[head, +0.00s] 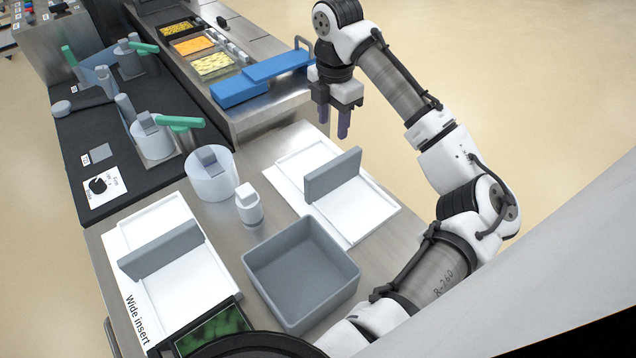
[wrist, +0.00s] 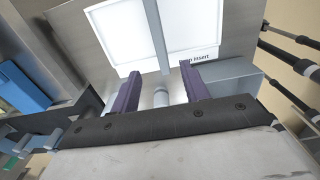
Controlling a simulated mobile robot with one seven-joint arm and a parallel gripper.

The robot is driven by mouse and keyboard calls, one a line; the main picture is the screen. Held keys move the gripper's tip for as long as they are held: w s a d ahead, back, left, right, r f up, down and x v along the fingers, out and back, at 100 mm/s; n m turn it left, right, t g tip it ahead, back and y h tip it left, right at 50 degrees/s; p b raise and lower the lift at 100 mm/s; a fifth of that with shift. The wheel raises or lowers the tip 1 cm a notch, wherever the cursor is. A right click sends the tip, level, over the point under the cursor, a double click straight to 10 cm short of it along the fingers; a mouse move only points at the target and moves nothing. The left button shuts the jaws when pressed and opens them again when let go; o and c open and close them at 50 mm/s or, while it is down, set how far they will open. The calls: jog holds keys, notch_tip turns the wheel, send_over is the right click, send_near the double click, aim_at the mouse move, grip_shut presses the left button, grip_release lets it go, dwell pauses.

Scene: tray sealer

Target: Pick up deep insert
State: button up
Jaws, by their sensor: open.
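The deep insert is a white plate (head: 365,212) with a tall grey upright fin (head: 332,175), lying on the steel table at centre right in the head view. In the wrist view its white plate (wrist: 205,25) and fin (wrist: 155,35) are ahead of the fingers, with a partly hidden label ending in "p insert" beside it. My gripper (head: 334,126) is open and empty, pointing down, above and beyond the plate's far end, apart from the fin. Its two purple fingers (wrist: 157,72) also show in the wrist view.
A grey open bin (head: 300,275) stands nearer than the insert. The wide insert (head: 165,265) lies at left. Blue blocks (head: 240,90) sit on the steel bench behind.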

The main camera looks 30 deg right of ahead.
aim_at(333, 165)
jog(key=f+b, duration=0.1)
jog(key=f, duration=0.1)
jog(key=s+f+b, duration=0.1)
jog(key=f+b, duration=0.1)
jog(key=shift+d, duration=0.1)
notch_tip(333, 165, down, 9)
jog(key=shift+w+r+b, duration=0.15)
jog(key=shift+r+b, duration=0.05)
jog(key=shift+b, duration=0.1)
jog(key=shift+w+d+f, duration=0.1)
jog(key=shift+w+f, duration=0.1)
jog(key=shift+f, duration=1.15)
jog(key=shift+w+f, duration=0.15)
jog(key=shift+f, duration=1.15)
grip_shut()
